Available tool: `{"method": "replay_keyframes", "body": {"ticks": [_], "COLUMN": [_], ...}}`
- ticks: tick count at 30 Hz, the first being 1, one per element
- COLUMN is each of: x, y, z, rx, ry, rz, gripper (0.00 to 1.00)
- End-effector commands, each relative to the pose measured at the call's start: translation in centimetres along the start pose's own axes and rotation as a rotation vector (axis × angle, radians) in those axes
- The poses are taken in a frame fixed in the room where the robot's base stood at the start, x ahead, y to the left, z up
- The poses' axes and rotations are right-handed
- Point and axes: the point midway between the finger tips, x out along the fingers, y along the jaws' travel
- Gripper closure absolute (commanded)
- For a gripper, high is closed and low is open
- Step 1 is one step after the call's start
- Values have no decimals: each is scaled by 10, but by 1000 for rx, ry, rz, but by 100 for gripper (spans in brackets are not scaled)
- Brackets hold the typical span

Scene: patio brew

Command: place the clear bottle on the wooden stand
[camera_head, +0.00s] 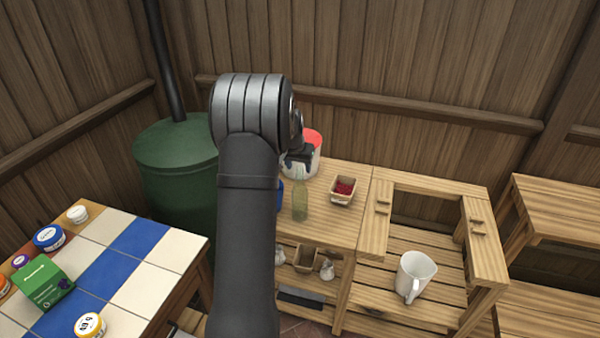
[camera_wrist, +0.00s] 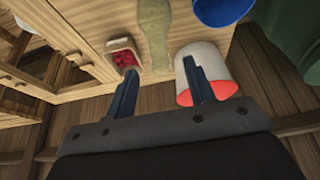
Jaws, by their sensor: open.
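The clear bottle (camera_head: 300,201), see-through with a yellow-green tint, stands upright on a wooden bench top (camera_head: 340,220). In the wrist view the bottle (camera_wrist: 155,40) appears beyond the gap between my fingers, with no finger touching it. My gripper (camera_wrist: 160,88) is open and empty. In the head view my arm hides most of the gripper. Slatted wooden furniture (camera_head: 486,250) with an open-framed top stands right of the bench, and stepped wooden shelving (camera_head: 550,210) is at the far right. I cannot tell which of these is the wooden stand.
A red-and-white bucket (camera_head: 300,160) stands behind the bottle, with a small box of red bits (camera_head: 344,190) to its right. A blue container (camera_wrist: 222,10) is close beside the bottle. A white mug (camera_head: 414,274) sits on the slats. A tiled table (camera_head: 150,245) holds jars and a green carton.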

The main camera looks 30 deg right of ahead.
Motion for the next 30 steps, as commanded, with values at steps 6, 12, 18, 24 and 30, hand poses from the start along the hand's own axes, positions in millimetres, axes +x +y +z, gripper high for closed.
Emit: {"method": "replay_keyframes", "body": {"ticks": [6, 12, 18, 24, 30], "x": [-43, -62, -66, -65, -52], "y": [0, 0, 0, 0, 0], "z": [0, 0, 0, 0, 0], "rx": [0, 0, 0, 0, 0], "ry": [2, 0, -1, -1, -2], "rz": [-1, 0, 0, 0, 0], "gripper": [51, 51, 51, 51, 51]}}
